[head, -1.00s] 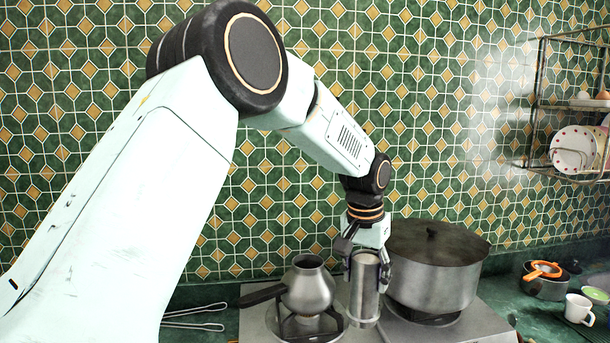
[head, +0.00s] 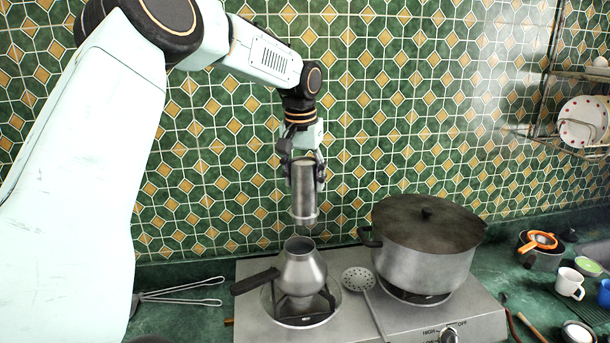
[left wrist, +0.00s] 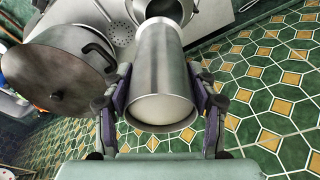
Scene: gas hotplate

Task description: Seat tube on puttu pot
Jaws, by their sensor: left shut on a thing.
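The metal tube (head: 303,195) hangs upright above the puttu pot (head: 303,268), with a gap between its lower end and the pot's mouth. My left gripper (head: 303,172) is shut on the tube near its upper part. In the left wrist view the tube (left wrist: 158,80) sits between the two fingers of my left gripper (left wrist: 160,105), and a white filling shows in its near end. The pot (left wrist: 165,10) shows partly behind the tube there. The pot stands on the left burner with its dark handle pointing left. My right gripper is not in view.
A large lidded pot (head: 427,250) stands on the right burner of the hotplate (head: 365,325). A perforated ladle (head: 358,279) lies between the burners. Tongs (head: 180,292) lie on the counter at left. A white mug (head: 569,283) stands at right. The tiled wall is close behind.

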